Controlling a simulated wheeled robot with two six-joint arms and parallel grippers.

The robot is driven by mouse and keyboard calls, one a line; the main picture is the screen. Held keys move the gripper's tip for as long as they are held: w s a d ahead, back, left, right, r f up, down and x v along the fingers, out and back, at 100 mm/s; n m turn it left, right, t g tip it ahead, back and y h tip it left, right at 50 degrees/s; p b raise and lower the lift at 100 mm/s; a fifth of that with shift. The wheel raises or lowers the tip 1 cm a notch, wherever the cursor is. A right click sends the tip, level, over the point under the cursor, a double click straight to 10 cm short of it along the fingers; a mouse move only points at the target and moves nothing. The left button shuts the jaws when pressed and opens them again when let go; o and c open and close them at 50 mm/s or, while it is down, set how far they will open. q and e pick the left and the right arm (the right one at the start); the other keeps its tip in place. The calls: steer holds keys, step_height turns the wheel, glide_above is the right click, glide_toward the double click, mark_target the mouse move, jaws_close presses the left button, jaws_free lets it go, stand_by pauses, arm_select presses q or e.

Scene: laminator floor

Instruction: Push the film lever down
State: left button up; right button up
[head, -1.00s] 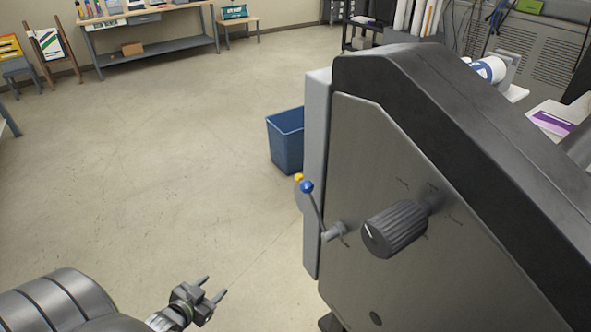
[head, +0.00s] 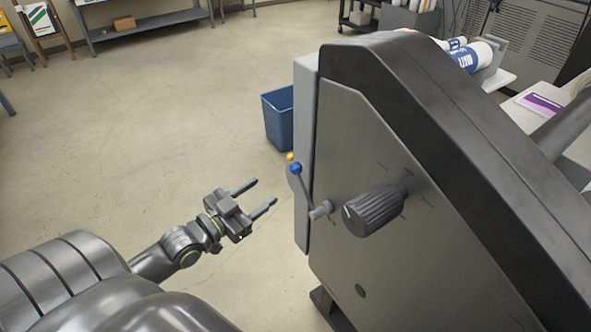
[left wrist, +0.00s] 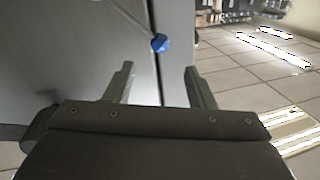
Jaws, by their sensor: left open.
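The film lever (head: 303,184) is a thin metal rod with a blue ball on its end, on the side panel of the grey laminator (head: 400,150). It points up and slightly left from its pivot. My left gripper (head: 264,196) is open and empty, left of the lever and apart from it, fingers pointing toward it. In the left wrist view the lever's blue ball (left wrist: 160,42) shows beyond and above the gap between my open fingers (left wrist: 158,85). My right gripper is not in view.
A ribbed dark knob (head: 375,210) sticks out just right of the lever's pivot. A yellow ball (head: 290,157) shows just behind the blue one. A blue bin (head: 279,118) stands on the floor behind. The floor to the left is open.

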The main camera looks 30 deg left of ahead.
mark_target(295, 169)
arm_select(q)
steer(key=w, duration=0.4)
steer(key=w+d, duration=0.1)
steer(key=w, duration=0.3)
steer(key=w+d+b, duration=0.1)
steer(key=w, duration=0.3)
steer(key=shift+d, duration=0.2)
steer(key=shift+f, duration=0.1)
jaws_close()
